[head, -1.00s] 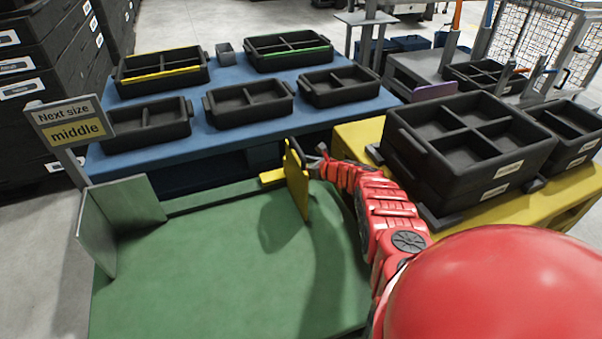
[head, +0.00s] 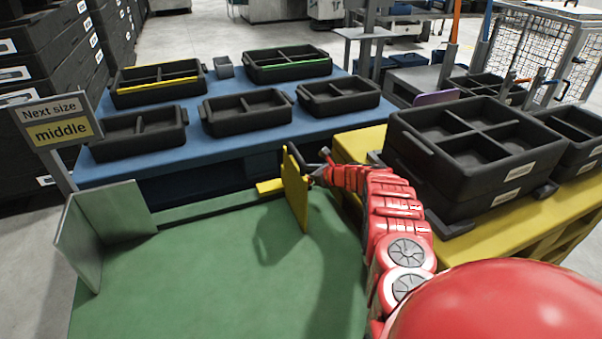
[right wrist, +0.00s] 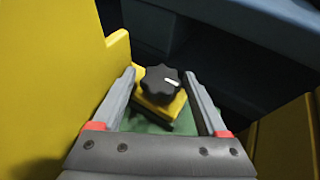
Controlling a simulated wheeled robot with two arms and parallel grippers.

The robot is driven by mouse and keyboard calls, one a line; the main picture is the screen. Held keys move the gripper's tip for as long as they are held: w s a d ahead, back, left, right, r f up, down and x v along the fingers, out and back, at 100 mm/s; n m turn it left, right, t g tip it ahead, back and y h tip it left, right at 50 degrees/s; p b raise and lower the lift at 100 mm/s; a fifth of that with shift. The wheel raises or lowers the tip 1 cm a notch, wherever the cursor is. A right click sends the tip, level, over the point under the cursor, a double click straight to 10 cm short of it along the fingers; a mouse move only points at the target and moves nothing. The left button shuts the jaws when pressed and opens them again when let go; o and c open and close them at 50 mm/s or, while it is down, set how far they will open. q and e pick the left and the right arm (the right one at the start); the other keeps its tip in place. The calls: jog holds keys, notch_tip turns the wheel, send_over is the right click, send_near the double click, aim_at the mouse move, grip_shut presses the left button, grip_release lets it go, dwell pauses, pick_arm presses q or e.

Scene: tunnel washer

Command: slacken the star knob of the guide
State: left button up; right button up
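The yellow guide (head: 294,188) stands as an upright plate on the green table, with a yellow bar to its left. In the right wrist view the guide's plate (right wrist: 45,75) fills the left side. The black star knob (right wrist: 160,80), with a white mark on it, sits on a yellow block. My right gripper (right wrist: 159,73) is open, with one finger on each side of the knob and a small gap showing at each side. In the head view my right gripper (head: 316,172) is by the guide's right face, and the knob is hidden. My left gripper is out of view.
The green table (head: 210,275) is clear left of the guide, with grey-green panels (head: 85,240) at its left end. A sign reading "Next size middle" (head: 58,120) stands behind. Black trays line the blue table (head: 200,160). Stacked trays (head: 470,160) stand on a yellow platform at right.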

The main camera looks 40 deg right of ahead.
jog(key=shift+s+d+r, duration=0.1)
jog(key=shift+r, duration=0.05)
jog(key=p+v, duration=0.4)
jog(key=v, duration=0.3)
jog(key=shift+s, duration=0.15)
